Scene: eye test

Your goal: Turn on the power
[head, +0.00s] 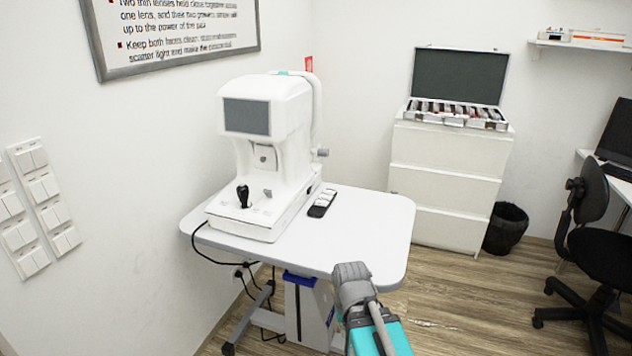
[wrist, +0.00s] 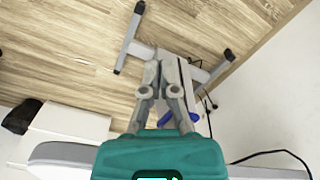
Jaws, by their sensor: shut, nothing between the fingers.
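A white eye-test machine (head: 265,140) with a dark screen (head: 246,117) and a black joystick (head: 243,196) stands on a white table (head: 375,225). The screen looks dark grey and blank. Wall switch panels (head: 45,195) are on the left wall. I cannot tell which part is the power switch. My arm rises from the bottom of the head view in front of the table, where my fingertips cannot be made out. In the wrist view my gripper (wrist: 164,70) is shut and empty, with the table's grey base (wrist: 130,40) and the floor beyond it.
A small black-and-white box (head: 322,203) lies beside the machine. Black cables hang by a wall socket (head: 240,272) below the table. White drawers (head: 445,185) with an open lens case (head: 455,112), a black bin (head: 505,228) and a black chair (head: 590,240) stand right.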

